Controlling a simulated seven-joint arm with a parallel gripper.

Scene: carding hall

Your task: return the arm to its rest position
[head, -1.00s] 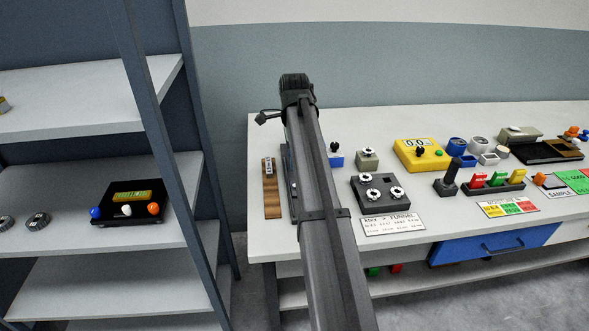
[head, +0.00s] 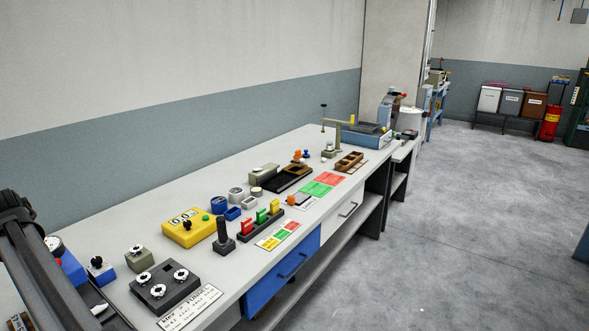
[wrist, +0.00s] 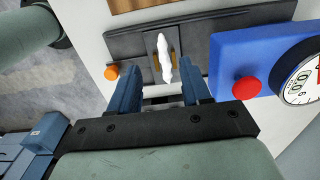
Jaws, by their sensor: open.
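My arm (head: 38,255) reaches in along the left edge of the head view, over the near left end of the bench. Its gripper end is not visible there. In the wrist view my gripper (wrist: 160,72) is open, with its two blue fingers apart. Beyond the fingertips is a dark grey fixture (wrist: 205,29) with a slot. A white tuft (wrist: 164,57) lies in the slot, seen between the fingers; I cannot tell its distance from them.
A blue box (wrist: 228,58) with a red knob and round dial (wrist: 302,78) stands close right of the fingers. An orange knob (wrist: 111,73) is left. The bench (head: 160,262) also carries a yellow meter (head: 187,229) and a black block (head: 165,286). The floor (head: 470,230) rightward looks clear.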

